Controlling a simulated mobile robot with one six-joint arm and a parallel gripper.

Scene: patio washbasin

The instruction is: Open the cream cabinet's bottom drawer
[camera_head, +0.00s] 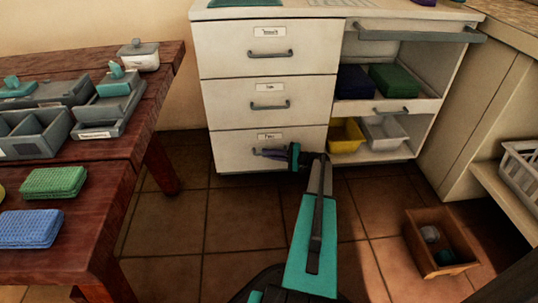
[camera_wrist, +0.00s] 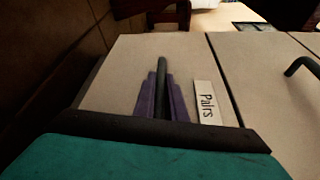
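The cream cabinet (camera_head: 212,101) stands at the back with its drawers stacked on the left side. Its bottom drawer (camera_head: 229,150) looks closed, its front level with the drawers above. The drawer's label reads "Pairs" in the wrist view (camera_wrist: 207,101). My gripper (camera_head: 268,153) is at this drawer's front, in front of its handle. In the wrist view, the purple fingers lie on both sides of the dark bar handle (camera_wrist: 161,80), close against it, and seem shut on it. In the head view my gripper partly hides the handle.
A wooden table (camera_head: 130,150) with grey trays and sponges stands left. The cabinet's right side is open, with a yellow bin (camera_head: 345,138) low down. A wooden box (camera_head: 420,262) sits on the floor at right. Tiled floor (camera_head: 236,224) is clear before the drawer.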

